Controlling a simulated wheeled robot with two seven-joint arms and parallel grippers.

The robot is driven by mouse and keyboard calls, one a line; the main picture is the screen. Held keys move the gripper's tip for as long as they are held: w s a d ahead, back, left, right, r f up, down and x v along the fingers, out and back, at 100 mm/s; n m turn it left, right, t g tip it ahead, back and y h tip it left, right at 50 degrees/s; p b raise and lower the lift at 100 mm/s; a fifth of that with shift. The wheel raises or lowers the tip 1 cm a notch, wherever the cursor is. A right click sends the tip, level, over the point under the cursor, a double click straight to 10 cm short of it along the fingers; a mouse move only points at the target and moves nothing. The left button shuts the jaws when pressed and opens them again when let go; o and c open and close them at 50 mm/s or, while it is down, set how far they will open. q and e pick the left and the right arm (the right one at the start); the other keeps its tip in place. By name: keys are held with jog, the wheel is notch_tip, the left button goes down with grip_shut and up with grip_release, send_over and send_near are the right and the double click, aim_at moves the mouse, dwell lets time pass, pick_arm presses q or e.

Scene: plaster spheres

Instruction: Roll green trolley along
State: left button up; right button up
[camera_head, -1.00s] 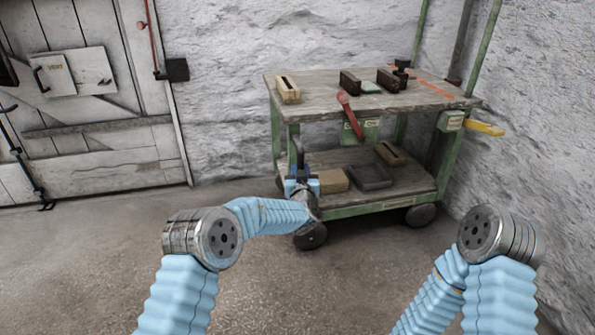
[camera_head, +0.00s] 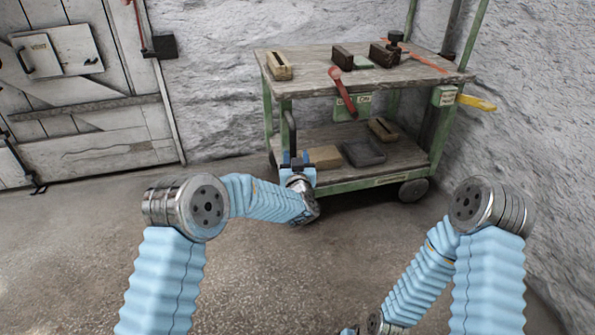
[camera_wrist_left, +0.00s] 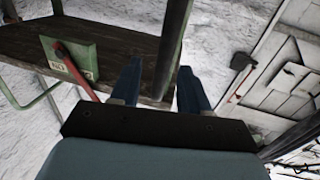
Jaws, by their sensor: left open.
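The green trolley (camera_head: 375,181) has two worn wooden decks, green posts and dark wheels, and stands by the rough wall. An upright black handle (camera_head: 290,128) is at its near left corner. My left gripper (camera_head: 297,159) is at that corner, by the lower part of the handle. In the left wrist view, the open blue fingers (camera_wrist_left: 160,88) point at a dark upright bar (camera_wrist_left: 173,48) that shows between them; I cannot tell whether they touch it. My right arm is at the lower right; at most a sliver of its gripper shows at the bottom edge.
Wooden and dark blocks (camera_head: 279,66) lie on the top deck, others on the lower deck. A red lever (camera_head: 342,92) hangs at the front, and a yellow handle (camera_head: 477,102) sticks out right. A wooden door (camera_head: 95,125) stands left. The floor (camera_head: 95,245) at left is clear.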

pick_arm(q)
jog(key=s, duration=0.8)
jog(key=shift+d, duration=0.15)
jog(key=shift+s, duration=0.1)
jog(key=s+a+f+g+h, duration=0.1)
jog(key=s+a+f+g, duration=0.2)
jog(key=s+f, duration=0.35)
jog(key=s+a+f+g+h, duration=0.1)
jog(key=s+a+f+g, duration=0.25)
jog(key=f, duration=0.65)
jog(key=s+a+f+g+h, duration=0.1)
jog(key=s+a+f+g, duration=0.35)
jog(key=f, duration=0.35)
jog(key=s+a+f+n+g+h, duration=0.1)
jog(key=s+f+g, duration=0.2)
jog(key=s, duration=0.7)
jog(key=s+a+f+n+g+h, duration=0.1)
jog(key=s+a+f+g, duration=0.15)
jog(key=s, duration=0.75)
notch_tip(320, 180, up, 12)
jog(key=d+p, duration=0.1)
jog(key=p, duration=1.2)
jog(key=shift+d+r+m+g, duration=0.15)
jog(key=shift+r+m+g, duration=0.1)
jog(key=shift+m+g, duration=0.1)
